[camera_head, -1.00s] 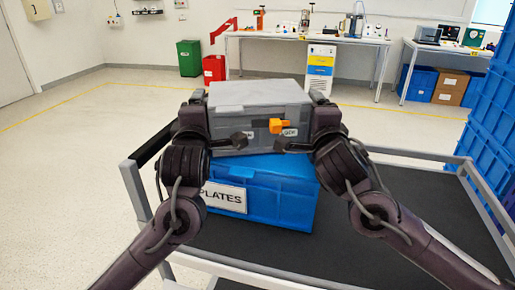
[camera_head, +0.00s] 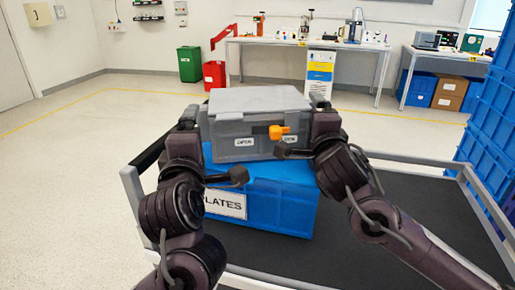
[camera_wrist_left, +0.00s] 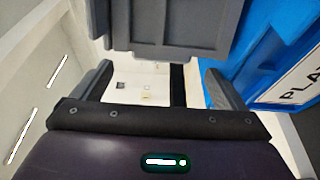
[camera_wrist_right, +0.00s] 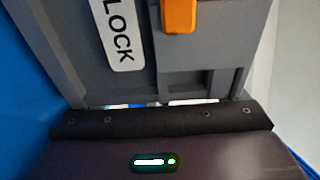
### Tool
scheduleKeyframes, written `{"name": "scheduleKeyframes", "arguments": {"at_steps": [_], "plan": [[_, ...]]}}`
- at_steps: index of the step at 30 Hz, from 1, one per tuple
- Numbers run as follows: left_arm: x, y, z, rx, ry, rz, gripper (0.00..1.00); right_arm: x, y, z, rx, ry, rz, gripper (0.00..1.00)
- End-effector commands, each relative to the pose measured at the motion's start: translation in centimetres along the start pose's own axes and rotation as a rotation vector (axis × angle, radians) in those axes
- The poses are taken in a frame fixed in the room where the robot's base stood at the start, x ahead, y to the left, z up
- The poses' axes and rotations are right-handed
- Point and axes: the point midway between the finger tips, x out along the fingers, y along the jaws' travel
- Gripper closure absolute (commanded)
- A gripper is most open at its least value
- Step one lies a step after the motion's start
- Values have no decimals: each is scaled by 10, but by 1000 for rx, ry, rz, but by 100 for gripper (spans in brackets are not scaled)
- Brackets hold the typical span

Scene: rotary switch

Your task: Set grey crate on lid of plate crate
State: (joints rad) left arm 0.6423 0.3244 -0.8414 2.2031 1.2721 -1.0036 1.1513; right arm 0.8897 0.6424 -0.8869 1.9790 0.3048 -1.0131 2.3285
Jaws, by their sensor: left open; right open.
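The grey crate (camera_head: 225,145), with a grey lid, an orange latch (camera_head: 279,132) and white labels, sits on the lid of the blue plate crate (camera_head: 270,205) and looks level. The plate crate has a PLATES label. My left gripper (camera_head: 213,147) is open at the grey crate's left side, with a gap between them. In the left wrist view, the grey crate (camera_wrist_left: 180,25) is beyond the open fingers. My right gripper (camera_head: 300,125) is open at the crate's right side, very close to it; the crate (camera_wrist_right: 90,60) fills the right wrist view, and contact cannot be told.
The plate crate stands on a dark cart top (camera_head: 400,200) with a grey rail frame. Blue stacked crates (camera_head: 490,130) rise at the right edge. The cart top right of the plate crate is clear. Lab benches stand far behind.

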Motion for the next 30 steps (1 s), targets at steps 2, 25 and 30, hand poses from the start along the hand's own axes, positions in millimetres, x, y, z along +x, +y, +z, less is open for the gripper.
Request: {"name": "scheduleKeyframes", "arguments": {"at_steps": [2,25,30], "plan": [[-12,-1,1,-6,-4,-2,6,0,2,1,-2,-1,4,6],[-36,0,-1,0,2,0,6,-73,3,1,-1,-4,6,6],[-35,0,-1,0,2,0,6,-98,2,1,-2,-3,5,6]]}}
